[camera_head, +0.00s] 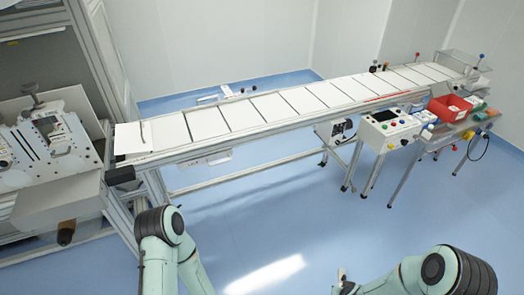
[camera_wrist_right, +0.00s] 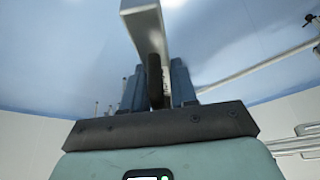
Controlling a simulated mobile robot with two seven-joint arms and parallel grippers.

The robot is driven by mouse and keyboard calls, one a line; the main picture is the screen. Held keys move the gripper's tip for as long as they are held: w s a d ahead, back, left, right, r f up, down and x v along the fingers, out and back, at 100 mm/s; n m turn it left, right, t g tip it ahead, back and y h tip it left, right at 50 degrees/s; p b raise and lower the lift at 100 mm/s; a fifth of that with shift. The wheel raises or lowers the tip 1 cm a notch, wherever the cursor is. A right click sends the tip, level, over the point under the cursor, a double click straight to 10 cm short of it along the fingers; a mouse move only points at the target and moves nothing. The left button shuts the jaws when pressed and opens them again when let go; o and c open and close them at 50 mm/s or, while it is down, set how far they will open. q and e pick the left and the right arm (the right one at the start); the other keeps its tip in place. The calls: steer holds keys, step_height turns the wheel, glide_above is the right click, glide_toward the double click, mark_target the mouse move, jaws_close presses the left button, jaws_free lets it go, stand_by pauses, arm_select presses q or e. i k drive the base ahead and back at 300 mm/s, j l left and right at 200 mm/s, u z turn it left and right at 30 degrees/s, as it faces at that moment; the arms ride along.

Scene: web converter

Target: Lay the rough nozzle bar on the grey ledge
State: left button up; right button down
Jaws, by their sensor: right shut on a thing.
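In the right wrist view my right gripper (camera_wrist_right: 156,82) is shut on a pale grey bar (camera_wrist_right: 146,28), taken to be the nozzle bar. The bar sticks out beyond the fingers toward the top of the picture, and a darker part of it lies between them. In the head view the bar is not clearly visible; a small tip (camera_head: 341,274) shows by my right arm at the bottom edge. A grey box-shaped surface (camera_head: 58,200) juts from the machine at the left; I cannot tell whether it is the grey ledge. My left gripper is outside the view.
A long conveyor with white panels (camera_head: 265,106) runs from the machine (camera_head: 50,137) to the far right. A control box (camera_head: 388,130) and a red bin (camera_head: 449,108) stand along its right part. Blue floor (camera_head: 270,215) is open between my arms and the conveyor.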

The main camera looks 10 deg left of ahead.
mark_target(56, 195)
steer(key=j+u, duration=0.6)
steer(key=j, duration=0.25)
steer(key=j+u, duration=0.4)
steer(key=j, duration=0.45)
steer(key=i+j, duration=0.1)
steer(key=j, duration=0.8)
steer(key=i+j, duration=0.15)
steer(key=j, duration=0.3)
steer(key=i+j+u, duration=0.1)
steer(key=j, duration=0.4)
